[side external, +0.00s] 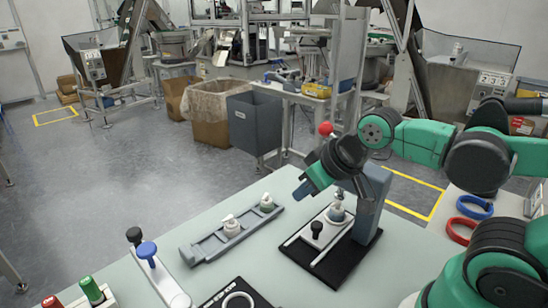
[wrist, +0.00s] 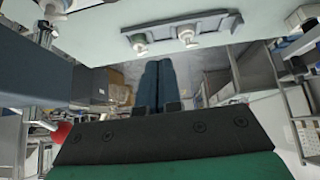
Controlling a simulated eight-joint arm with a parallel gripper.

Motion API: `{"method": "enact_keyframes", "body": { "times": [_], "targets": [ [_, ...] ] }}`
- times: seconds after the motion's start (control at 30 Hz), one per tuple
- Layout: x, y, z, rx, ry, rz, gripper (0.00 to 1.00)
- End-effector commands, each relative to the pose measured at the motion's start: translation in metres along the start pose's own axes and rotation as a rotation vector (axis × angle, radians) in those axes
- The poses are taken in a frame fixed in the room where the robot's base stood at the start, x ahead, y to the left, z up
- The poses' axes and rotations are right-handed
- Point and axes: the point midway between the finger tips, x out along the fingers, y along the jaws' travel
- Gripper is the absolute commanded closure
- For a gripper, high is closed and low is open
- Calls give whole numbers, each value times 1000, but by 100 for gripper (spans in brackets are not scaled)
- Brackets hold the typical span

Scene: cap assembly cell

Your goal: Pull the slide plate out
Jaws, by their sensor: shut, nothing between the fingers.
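The slide plate (side external: 309,241) is a pale plate with a black knob (side external: 317,228) at its front end. It lies on the black base (side external: 334,276) of a grey press (side external: 367,208). A small container with a white top (side external: 337,209) stands at its rear, under the press head. My gripper (side external: 302,191) is in the air above and left of the plate, apart from the knob. Its blue fingers show together and empty in the wrist view (wrist: 158,85). The slide plate cannot be made out in the wrist view.
A grey rail (side external: 213,244) with two white-topped pieces lies left of the press. The press lever has a red ball (side external: 325,128) close to my arm. A blue-knobbed fixture (side external: 147,251) stands front left. Red (side external: 460,231) and blue rings (side external: 474,207) lie at right.

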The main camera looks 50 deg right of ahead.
Motion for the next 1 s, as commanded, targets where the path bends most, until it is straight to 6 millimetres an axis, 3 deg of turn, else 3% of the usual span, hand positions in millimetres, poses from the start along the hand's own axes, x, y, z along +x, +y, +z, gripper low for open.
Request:
{"method": "enact_keyframes", "body": {
  "times": [0.03,0.2,0.23,0.6,1.0],
  "targets": [
    [0,0,0,0,0,0,91],
    [3,6,0,-27,-73,10,43],
    [4,8,1,-39,-103,13,38],
    [25,40,17,-195,-552,-44,38],
    [46,44,34,-218,-620,-70,38]
  ]
}}
